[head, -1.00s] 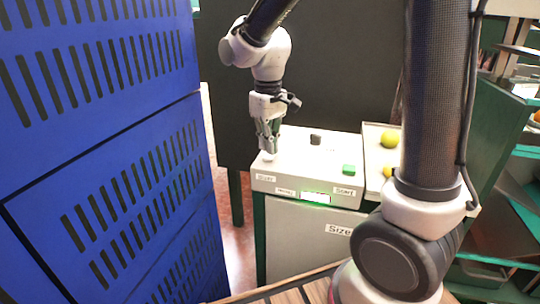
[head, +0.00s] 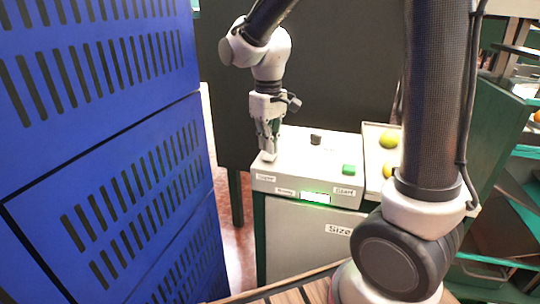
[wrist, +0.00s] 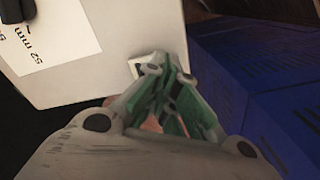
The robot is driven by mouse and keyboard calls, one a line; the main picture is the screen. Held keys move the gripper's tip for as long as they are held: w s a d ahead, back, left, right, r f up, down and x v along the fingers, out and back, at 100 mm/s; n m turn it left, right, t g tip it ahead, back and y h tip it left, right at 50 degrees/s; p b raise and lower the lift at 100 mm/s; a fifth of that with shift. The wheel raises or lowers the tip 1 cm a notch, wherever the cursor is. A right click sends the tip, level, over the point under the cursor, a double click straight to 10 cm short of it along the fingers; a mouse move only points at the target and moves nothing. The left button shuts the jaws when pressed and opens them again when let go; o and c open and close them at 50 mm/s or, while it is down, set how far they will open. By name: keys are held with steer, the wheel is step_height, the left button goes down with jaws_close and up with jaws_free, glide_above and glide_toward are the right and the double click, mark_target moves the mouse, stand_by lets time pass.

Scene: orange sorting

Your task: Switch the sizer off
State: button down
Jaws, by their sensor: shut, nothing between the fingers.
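The sizer's control box (head: 290,185) is a pale box on a cabinet with a label reading "Size" (head: 339,229). A green button (head: 349,169) sits at its right, above a label that reads like "Start". A black knob (head: 315,139) stands at the back. A lit green-edged display (head: 315,197) is on the front face. My gripper (head: 268,152) is shut and empty, pointing down at the box's left corner, above the left label (head: 265,178). Its fingertips seem to be at a pale button there, mostly hidden. In the wrist view the fingertips (wrist: 165,70) cover a small pale square (wrist: 148,62).
Blue slotted crates (head: 110,130) stand close on the left. A tray (head: 373,140) with yellow-green fruit (head: 389,140) lies right of the control box. A dark panel (head: 330,70) rises behind. My own arm blocks part of the right side.

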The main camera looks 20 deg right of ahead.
mark_target(268, 157)
steer(key=shift+f, duration=1.2)
stand_by(0.6)
steer(key=shift+r, duration=3.5)
steer(key=s, duration=0.1)
steer(key=s+d+f, duration=0.1)
steer(key=s, duration=0.1)
steer(key=shift+s+d+f, duration=0.1)
steer(key=shift+d+f, duration=0.05)
steer(key=shift+d, duration=0.2)
steer(key=s+d+r+m+t, duration=0.2)
steer(key=s+d+r, duration=0.1)
steer(key=s+d, duration=0.3)
steer(key=s+d+r+m+t, duration=0.2)
steer(key=s+d, duration=0.5)
steer(key=s, duration=0.2)
steer(key=shift+s+r+m, duration=0.4)
steer(key=shift+d, duration=0.1)
